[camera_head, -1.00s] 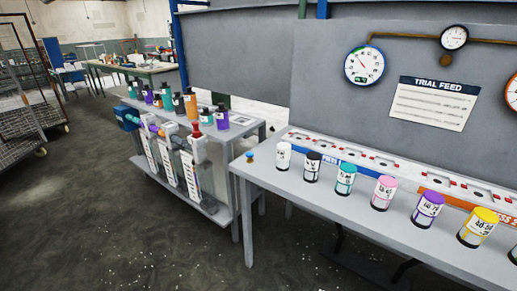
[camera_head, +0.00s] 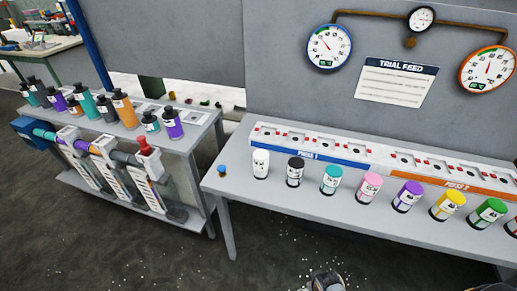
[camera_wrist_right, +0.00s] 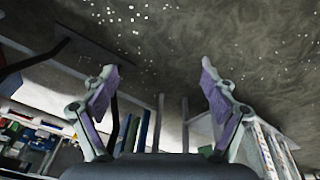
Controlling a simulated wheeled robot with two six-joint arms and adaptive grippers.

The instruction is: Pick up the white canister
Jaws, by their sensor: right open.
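The white canister (camera_head: 261,163) stands upright on the grey table, at the left end of a row of coloured canisters in the head view. It is at the table's front left, with a black canister (camera_head: 295,171) to its right. My right gripper (camera_wrist_right: 160,73) is open and empty in the right wrist view, its two fingers spread wide with dark floor behind them. The white canister cannot be made out in that view. A piece of my own arm shows at the bottom edge of the head view. My left gripper is not in view.
Teal (camera_head: 331,180), pink (camera_head: 369,187), purple (camera_head: 407,196), yellow (camera_head: 447,204) and green (camera_head: 487,212) canisters continue the row. A slotted panel (camera_head: 310,144) runs behind them. A bottle bench (camera_head: 190,143) stands at left.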

